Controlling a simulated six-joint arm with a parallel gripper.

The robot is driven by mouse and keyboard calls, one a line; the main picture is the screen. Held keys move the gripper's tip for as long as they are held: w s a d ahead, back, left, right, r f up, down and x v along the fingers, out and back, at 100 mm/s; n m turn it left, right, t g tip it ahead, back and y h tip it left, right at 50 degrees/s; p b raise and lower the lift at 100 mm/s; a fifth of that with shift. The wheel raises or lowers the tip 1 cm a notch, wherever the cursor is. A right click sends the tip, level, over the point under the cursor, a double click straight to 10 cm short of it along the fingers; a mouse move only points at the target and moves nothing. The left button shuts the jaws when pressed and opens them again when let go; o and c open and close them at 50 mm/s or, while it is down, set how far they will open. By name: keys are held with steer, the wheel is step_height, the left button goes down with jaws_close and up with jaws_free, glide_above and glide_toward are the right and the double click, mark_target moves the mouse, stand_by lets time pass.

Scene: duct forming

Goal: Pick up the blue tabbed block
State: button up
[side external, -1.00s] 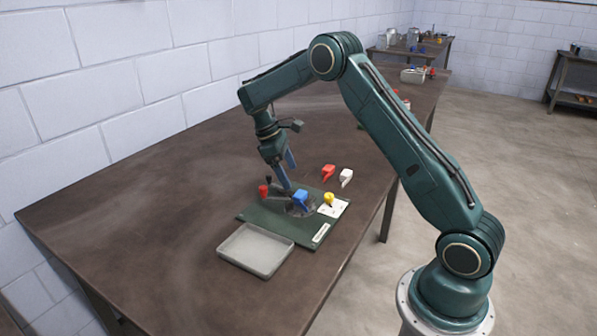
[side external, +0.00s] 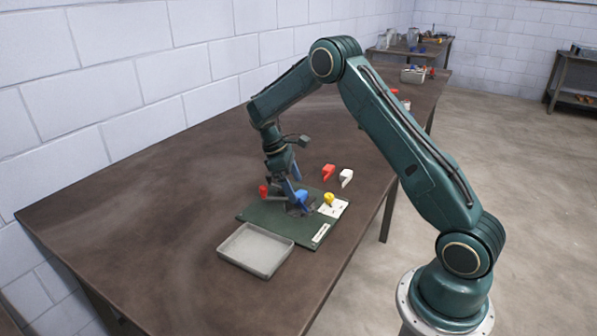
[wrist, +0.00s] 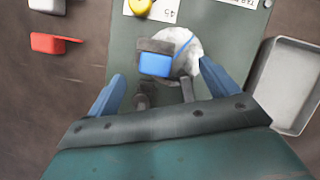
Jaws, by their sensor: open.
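The blue tabbed block (wrist: 155,64) sits on a round grey metal piece (wrist: 188,50) on the green board (wrist: 122,50). In the side view the block (side external: 302,196) is partly hidden by my gripper (side external: 290,201). In the wrist view my gripper (wrist: 160,88) is open, with one blue finger at the left and one at the right. The block shows between and a little beyond the fingertips. I cannot tell whether a finger touches it.
A yellow piece (side external: 329,198) lies on a white card beside the block. Red (side external: 328,171) and white (side external: 346,176) blocks lie behind the board, another red piece (side external: 264,191) at its left. An empty grey tray (side external: 256,250) is in front. The left tabletop is clear.

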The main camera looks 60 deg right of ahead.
mark_target(300, 195)
steer(key=shift+x, duration=1.65)
steer(key=c, duration=1.4)
steer(key=shift+c, duration=0.3)
steer(key=shift+r, duration=0.85)
steer(key=shift+c, duration=0.9)
step_height(300, 195, up, 8)
steer(key=shift+r, duration=0.2)
jaws_close()
